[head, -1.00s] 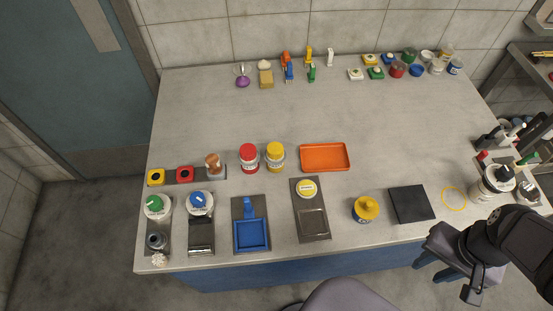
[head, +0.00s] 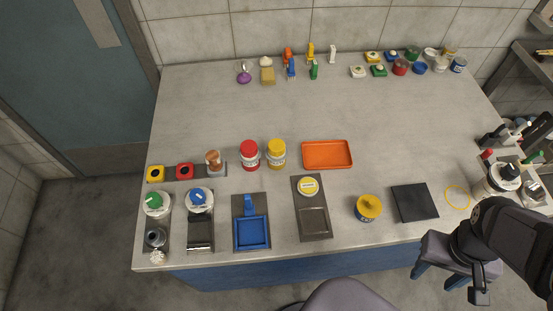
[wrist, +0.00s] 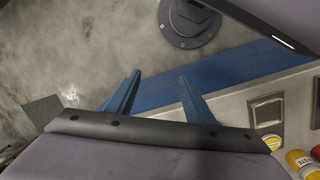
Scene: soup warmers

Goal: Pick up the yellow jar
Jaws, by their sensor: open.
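A jar with a yellow lid (head: 276,154) and a white label stands upright on the table, right beside a red-lidded jar. Another yellow-topped pot (head: 368,208), with a blue lower part, stands apart near the front edge. In the wrist view a yellow jar (wrist: 299,161) shows at the lower right, cut by the frame edge. My gripper (head: 436,272) is at the lower right, off the table's front edge and far from the jars. Its blue fingers are spread and empty in the wrist view (wrist: 158,78).
The red-lidded jar (head: 249,155) is close on the left of the yellow-lidded jar. An orange tray (head: 327,141) lies to its right, and a dark plate with a yellow disc (head: 315,225) lies in front. A black pad (head: 432,203) lies near the front edge. The table's middle is clear.

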